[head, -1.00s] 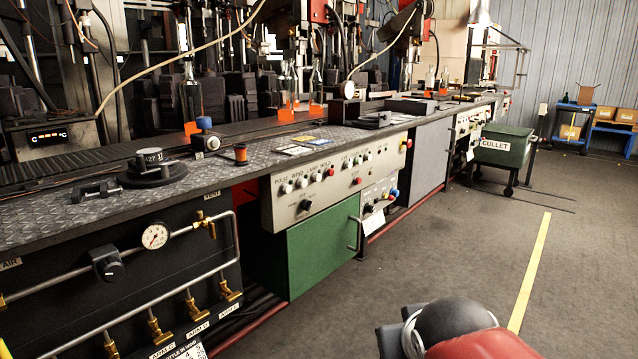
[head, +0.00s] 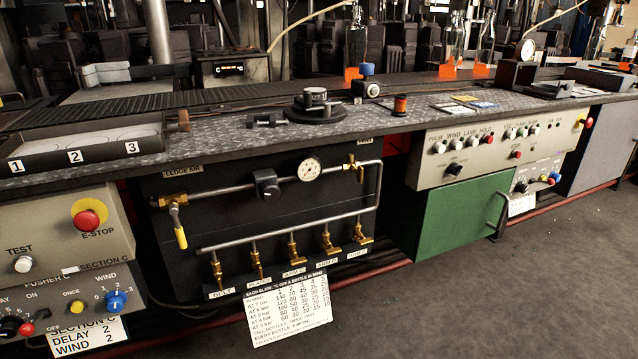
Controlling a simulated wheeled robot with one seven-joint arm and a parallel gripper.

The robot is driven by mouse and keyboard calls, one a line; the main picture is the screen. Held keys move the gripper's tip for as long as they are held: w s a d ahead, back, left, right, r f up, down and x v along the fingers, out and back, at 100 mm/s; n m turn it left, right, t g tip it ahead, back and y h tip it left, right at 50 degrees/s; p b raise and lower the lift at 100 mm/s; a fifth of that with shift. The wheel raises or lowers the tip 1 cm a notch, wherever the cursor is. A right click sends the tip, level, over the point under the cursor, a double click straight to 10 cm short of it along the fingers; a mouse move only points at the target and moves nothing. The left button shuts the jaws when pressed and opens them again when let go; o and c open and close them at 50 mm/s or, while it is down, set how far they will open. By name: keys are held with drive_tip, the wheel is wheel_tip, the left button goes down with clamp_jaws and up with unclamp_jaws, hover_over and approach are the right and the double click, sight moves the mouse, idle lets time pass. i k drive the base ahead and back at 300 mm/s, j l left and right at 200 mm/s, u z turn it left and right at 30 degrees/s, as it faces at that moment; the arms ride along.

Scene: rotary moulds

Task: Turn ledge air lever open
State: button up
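The ledge air lever (head: 180,237) has a yellow handle and hangs nearly straight down from a brass valve (head: 173,201). The valve is at the left end of a horizontal pipe (head: 222,189) on a dark panel, so the handle lies across the pipe. The label LEDGE AIR (head: 183,172) sits just above. A white pressure gauge (head: 309,169) and a black regulator knob (head: 266,184) are on the same pipe; the gauge needle is too small to read surely. My gripper is not in view.
A lower pipe carries several small brass valves (head: 293,247), with a printed card (head: 288,312) below. Left is a beige control box with a red E-STOP (head: 86,219); right is a green door (head: 455,228) with a handle. The bench top (head: 225,142) juts above. Grey floor (head: 450,305) is clear at right.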

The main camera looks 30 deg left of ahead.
sight(173, 209)
drive_tip(key=u, duration=1.1)
drive_tip(key=j+u, duration=0.2)
drive_tip(key=i+j+u, duration=0.15)
drive_tip(key=j, duration=0.25)
drive_tip(key=i+j+u, duration=0.2)
drive_tip(key=k+j+z, duration=0.15)
drive_tip(key=z, duration=0.9)
